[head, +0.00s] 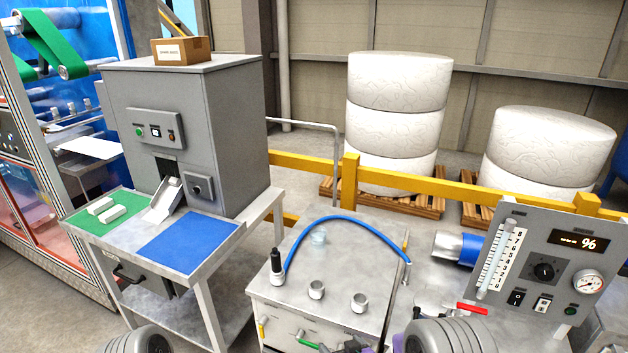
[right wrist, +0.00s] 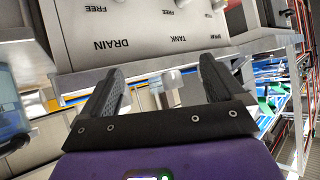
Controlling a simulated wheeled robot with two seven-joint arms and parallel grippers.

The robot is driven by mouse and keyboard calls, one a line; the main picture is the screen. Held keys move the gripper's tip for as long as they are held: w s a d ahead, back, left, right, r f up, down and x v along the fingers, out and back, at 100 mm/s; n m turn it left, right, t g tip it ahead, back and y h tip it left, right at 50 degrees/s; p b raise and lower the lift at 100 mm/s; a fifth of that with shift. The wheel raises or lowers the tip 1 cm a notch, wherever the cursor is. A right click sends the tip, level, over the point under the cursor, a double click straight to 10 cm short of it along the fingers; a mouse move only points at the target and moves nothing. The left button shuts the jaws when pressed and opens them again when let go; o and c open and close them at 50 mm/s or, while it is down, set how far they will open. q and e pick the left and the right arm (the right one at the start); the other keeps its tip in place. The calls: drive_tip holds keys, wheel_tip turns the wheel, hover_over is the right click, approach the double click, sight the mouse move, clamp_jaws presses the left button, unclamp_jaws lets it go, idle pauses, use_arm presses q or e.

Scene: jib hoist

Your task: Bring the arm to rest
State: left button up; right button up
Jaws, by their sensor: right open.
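My right gripper (right wrist: 162,82) is open in the right wrist view, its two dark ridged fingers spread apart. Nothing is held between them. A pale cylindrical piece (right wrist: 172,80) shows in the gap; whether it lies between the fingers or beyond them I cannot tell. In the head view only a small purple part of the right gripper shows at the bottom edge, near the front of the metal cabinet (head: 340,262); its fingertips are not clear there. A panel (right wrist: 140,30) with upside-down words such as DRAIN and TANK is beyond the fingers. My left gripper is not in view.
A blue hose (head: 345,221) arches over the cabinet top. Green-handled (head: 308,342) and red-handled (head: 472,308) parts lie near my right arm. A gauge panel (head: 545,265) stands right. A grey machine (head: 190,120) on a table is left. A yellow rail (head: 400,177) runs behind.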

drive_tip(key=s+d+f+m+g+h, duration=0.1)
drive_tip(key=s+d+f+m+g, duration=0.15)
drive_tip(key=s+f, duration=0.4)
drive_tip(key=s+d+f+m+g, duration=0.1)
drive_tip(key=s+f+g, duration=0.3)
drive_tip(key=s+f, duration=0.3)
drive_tip(key=s+a+f+m+g+y, duration=0.1)
drive_tip(key=s+g, duration=0.3)
drive_tip(key=s, duration=0.9)
drive_tip(key=shift+s+f+m, duration=0.3)
drive_tip(key=shift+f+m, duration=0.15)
drive_tip(key=shift+f, duration=0.35)
drive_tip(key=shift+a, duration=0.1)
